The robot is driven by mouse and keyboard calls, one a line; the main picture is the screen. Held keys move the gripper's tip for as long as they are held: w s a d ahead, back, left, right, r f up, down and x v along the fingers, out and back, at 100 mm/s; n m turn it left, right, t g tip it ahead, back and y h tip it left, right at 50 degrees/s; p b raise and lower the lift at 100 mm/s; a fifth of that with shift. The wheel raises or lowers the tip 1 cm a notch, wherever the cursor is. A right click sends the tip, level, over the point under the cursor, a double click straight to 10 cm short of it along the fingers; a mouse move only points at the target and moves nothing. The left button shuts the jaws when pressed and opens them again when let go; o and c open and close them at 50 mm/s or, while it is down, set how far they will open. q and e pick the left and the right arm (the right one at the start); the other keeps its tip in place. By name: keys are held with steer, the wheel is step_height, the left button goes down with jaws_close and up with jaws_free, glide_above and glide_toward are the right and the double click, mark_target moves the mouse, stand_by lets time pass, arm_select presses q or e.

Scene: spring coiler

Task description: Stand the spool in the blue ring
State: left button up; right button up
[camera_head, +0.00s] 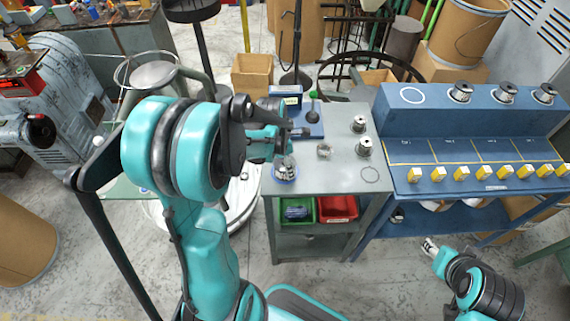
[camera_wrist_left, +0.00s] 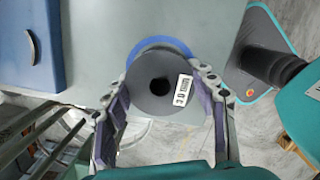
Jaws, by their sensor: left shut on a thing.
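The dark grey spool (camera_wrist_left: 153,98), with a round centre hole and a white label (camera_wrist_left: 183,90), is seen end-on in the left wrist view. My left gripper (camera_wrist_left: 163,112) is shut on it, one finger on each side. The blue ring (camera_wrist_left: 160,43) shows as an arc behind the spool, on the grey table. In the head view the blue ring (camera_head: 286,179) lies near the table's front left corner, below my left gripper (camera_head: 284,148). The spool covers part of the ring; I cannot tell whether it touches the table. My right gripper (camera_head: 430,246) is low at the right, its opening unclear.
The grey table (camera_head: 338,178) also holds metal parts (camera_head: 362,146), a thin dark circle mark (camera_head: 370,174) and a blue device (camera_head: 308,120). Green (camera_head: 299,211) and red (camera_head: 338,208) bins sit underneath. A blue bench (camera_head: 432,186) with yellow-white blocks stands at the right.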

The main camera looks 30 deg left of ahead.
mark_target(280, 165)
arm_select(q)
steer(key=o, duration=1.5)
steer(key=shift+f, duration=0.1)
step_height(280, 165, up, 11)
steer(key=s+p, duration=0.1)
steer(key=p, duration=0.3)
steer(key=s+d+r+m+t, duration=0.3)
steer(key=s+d+m, duration=0.2)
steer(key=m, duration=0.9)
steer(key=s+d+r+m+t+y, duration=0.1)
steer(key=s+d+m, duration=0.4)
steer(key=m, duration=0.9)
step_height(280, 165, up, 2)
steer(key=shift+d+r+m+t, duration=0.1)
steer(key=shift+d+m+t, duration=0.25)
steer(key=shift+t, duration=0.55)
